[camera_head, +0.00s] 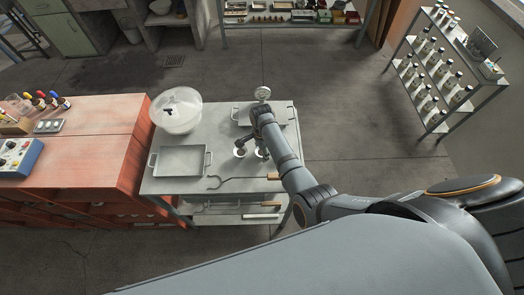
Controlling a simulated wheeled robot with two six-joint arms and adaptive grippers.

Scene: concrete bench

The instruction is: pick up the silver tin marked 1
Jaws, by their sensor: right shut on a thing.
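Two small pale silver round things that look like tins show at the near side of my right wrist, over the grey metal bench (225,170). My right gripper (241,147) is shut on the left one, a silver tin (239,153), whose lower part shows below the fingers. The other tin (261,154) is just to the right, partly covered by my arm. No number is legible on either at this size. I cannot tell whether the held tin touches the bench top. My left gripper is not in view.
A clear-domed round dish (177,110) and an empty metal tray (181,161) are left on the bench. A hooked tool (230,181) lies near its front edge. A red workbench (95,125) adjoins left.

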